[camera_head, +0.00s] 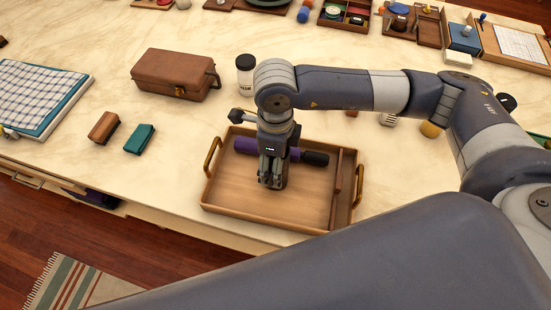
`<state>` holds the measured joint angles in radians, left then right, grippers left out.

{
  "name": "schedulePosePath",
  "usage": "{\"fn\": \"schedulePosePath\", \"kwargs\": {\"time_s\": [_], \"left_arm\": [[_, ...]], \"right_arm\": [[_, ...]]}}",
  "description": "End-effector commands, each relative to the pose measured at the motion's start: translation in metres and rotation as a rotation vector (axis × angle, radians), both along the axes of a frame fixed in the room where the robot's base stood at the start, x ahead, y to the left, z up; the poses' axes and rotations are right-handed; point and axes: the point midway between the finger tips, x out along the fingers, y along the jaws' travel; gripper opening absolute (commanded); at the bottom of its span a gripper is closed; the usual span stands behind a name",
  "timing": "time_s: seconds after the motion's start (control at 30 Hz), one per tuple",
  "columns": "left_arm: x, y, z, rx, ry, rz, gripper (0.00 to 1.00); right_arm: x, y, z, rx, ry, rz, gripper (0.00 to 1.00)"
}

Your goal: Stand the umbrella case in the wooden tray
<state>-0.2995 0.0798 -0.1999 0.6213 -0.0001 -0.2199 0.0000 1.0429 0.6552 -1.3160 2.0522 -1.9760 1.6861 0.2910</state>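The umbrella case, a purple cylinder (246,145) with a black end (315,158), lies level across the far part of the wooden tray (230,212). It is not upright. My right gripper (271,186) points down over the tray and hides the middle of the case. Its fingers look close together, but whether they grip the case or are just in front of it cannot be told. The tray has a handle at each side and a divider strip near its right end. My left gripper is not in view.
A yellow-ended item (431,129) lies to the right. The table's front edge is close to the tray.

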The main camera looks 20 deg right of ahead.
Motion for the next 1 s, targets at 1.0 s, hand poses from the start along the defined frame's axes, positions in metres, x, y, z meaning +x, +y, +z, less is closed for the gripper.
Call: {"fn": "schedulePosePath", "kwargs": {"time_s": [1.0], "left_arm": [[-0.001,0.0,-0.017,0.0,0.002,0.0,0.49]], "right_arm": [[0.0,0.0,0.122,-0.001,0.001,0.001,0.71]]}}
